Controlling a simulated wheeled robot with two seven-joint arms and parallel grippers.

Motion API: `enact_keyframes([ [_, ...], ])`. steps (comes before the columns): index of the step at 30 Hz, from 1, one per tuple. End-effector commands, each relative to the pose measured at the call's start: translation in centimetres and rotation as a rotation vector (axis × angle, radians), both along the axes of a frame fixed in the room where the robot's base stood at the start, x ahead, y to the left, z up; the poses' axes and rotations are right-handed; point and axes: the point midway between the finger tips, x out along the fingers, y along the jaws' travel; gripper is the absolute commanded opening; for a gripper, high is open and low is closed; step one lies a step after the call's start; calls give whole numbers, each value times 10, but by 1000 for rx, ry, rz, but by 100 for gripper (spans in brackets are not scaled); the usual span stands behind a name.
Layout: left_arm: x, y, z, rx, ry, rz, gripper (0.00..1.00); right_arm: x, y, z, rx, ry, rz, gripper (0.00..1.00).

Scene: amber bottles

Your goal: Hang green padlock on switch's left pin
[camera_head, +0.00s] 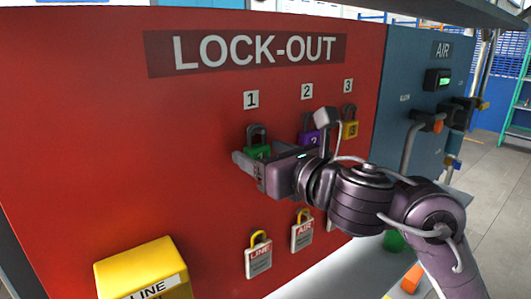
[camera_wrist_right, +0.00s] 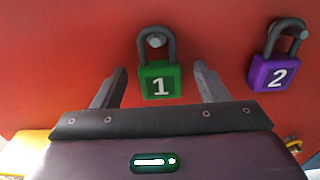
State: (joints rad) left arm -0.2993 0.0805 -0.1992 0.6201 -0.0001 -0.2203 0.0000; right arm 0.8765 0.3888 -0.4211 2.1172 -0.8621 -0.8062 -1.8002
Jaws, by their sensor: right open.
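The green padlock (camera_head: 258,150), numbered 1, hangs by its dark shackle from a peg under label 1 on the red board. It also shows in the right wrist view (camera_wrist_right: 159,84), hanging upright. My right gripper (camera_wrist_right: 159,74) is open, with one finger on each side of the green padlock and gaps between. In the head view the gripper (camera_head: 249,162) is at the padlock and partly hides its lower body. I cannot make out the switch's left pin. My left gripper is not in view.
A purple padlock (camera_wrist_right: 270,73) hangs to the right of the green one, and a yellow padlock (camera_head: 350,129) beyond it. Tagged LINE (camera_head: 258,260) and AIR (camera_head: 302,235) locks hang below. A yellow LINE box (camera_head: 140,265) juts out lower left. A blue AIR panel (camera_head: 400,75) stands right.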

Motion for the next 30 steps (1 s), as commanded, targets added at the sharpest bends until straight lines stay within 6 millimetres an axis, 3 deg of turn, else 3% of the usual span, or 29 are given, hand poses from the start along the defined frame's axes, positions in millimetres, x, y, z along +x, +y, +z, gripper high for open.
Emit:
enact_keyframes([
  [4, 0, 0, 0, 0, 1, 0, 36, 0, 0, 0, 1, 1, 0, 67],
  [16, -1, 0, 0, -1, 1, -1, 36, 0, 0, 0, 1, 1, 0, 16],
  [30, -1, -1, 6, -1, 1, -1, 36, 0, -1, 10, 0, 0, -1, 16],
])
